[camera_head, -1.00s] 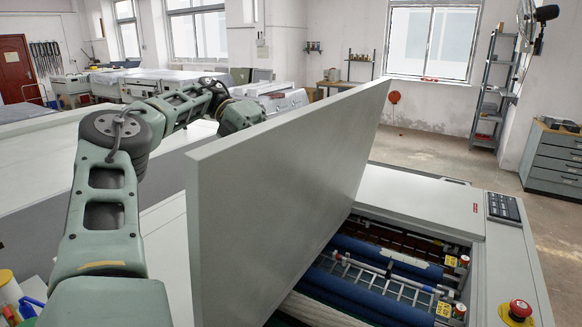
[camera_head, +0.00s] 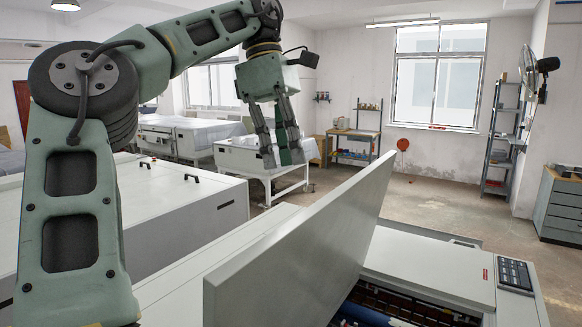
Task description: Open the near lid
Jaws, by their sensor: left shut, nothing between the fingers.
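The near lid (camera_head: 300,262) is a large pale grey panel, raised and standing at a steep tilt over the plate processor (camera_head: 430,284). Part of the opening beneath shows dark rollers (camera_head: 385,310) to its right. My left gripper (camera_head: 283,158) hangs fingers-down above and behind the lid's upper edge, apart from it in the picture. It is shut and empty. My right gripper is not in view.
A control keypad (camera_head: 515,275) sits on the machine's right side. Another long white machine with black handles (camera_head: 180,210) stands at left. A shelf rack (camera_head: 500,140) and grey drawer cabinet (camera_head: 560,205) stand at right. Open floor lies beyond the lid.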

